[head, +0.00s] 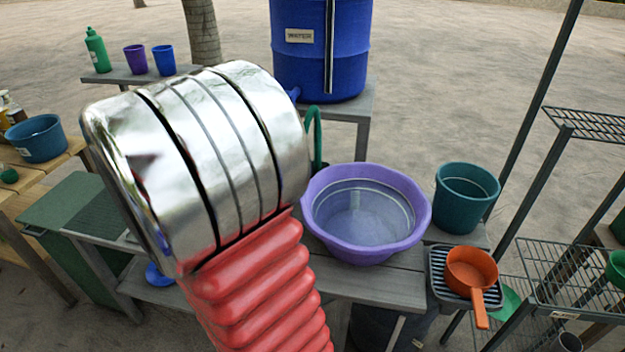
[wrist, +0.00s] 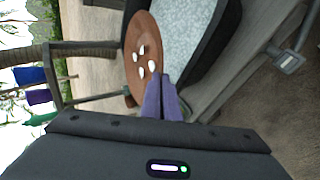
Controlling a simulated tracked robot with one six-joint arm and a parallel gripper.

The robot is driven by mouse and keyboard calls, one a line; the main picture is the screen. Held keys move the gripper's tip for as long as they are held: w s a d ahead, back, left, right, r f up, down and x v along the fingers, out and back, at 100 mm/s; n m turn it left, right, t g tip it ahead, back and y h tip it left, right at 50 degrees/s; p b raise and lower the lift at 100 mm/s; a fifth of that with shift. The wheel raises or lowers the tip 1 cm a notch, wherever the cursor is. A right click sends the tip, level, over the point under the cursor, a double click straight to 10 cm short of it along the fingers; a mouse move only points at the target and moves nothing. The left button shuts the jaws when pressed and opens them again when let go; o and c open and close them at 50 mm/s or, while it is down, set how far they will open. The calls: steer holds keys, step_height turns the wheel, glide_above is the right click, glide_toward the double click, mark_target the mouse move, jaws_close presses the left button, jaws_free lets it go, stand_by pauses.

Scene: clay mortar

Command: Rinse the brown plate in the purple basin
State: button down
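The brown plate (wrist: 134,62), with several white bits on its face, shows in the wrist view just beyond my fingers. My gripper (wrist: 161,78) has two purple fingers close together, and the plate's near rim runs in between their tips, so it appears pinched. The plate looks nearly level. The head view does not show the plate or gripper; my large silver and red arm covers the middle left. The purple basin (head: 423,207) stands on a grey bench in the head view, right of my arm. Its inside looks pale, with a light ring.
A blue water barrel (head: 292,72) stands behind the basin. A teal bucket (head: 466,199) and an orange pan (head: 470,270) on a rack are right of it. A dark-rimmed container with speckled grey inside (wrist: 186,38) is beside the plate in the wrist view. Wire shelves (head: 560,262) stand at right.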

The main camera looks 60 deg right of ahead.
steer(key=s+d+r+m+g, duration=0.1)
steer(key=s+d+m+g, duration=0.45)
steer(key=s+d, duration=0.95)
steer(key=s+d+m+g, duration=0.1)
steer(key=s+d+m, duration=0.2)
steer(key=s, duration=0.6)
steer(key=s+d+m+g+y, duration=0.1)
steer(key=s+d+m+g, duration=0.1)
steer(key=s+d, duration=0.3)
steer(key=s+m, duration=0.1)
steer(key=s, duration=0.3)
steer(key=shift+d+y, duration=0.2)
steer(key=shift+y, duration=0.1)
steer(key=shift+f+g, duration=0.15)
steer(key=shift+g, duration=0.1)
step_height(320, 180, down, 16)
steer(key=shift+f, duration=0.25)
steer(key=shift+f, duration=0.6)
steer(key=shift+r, duration=0.15)
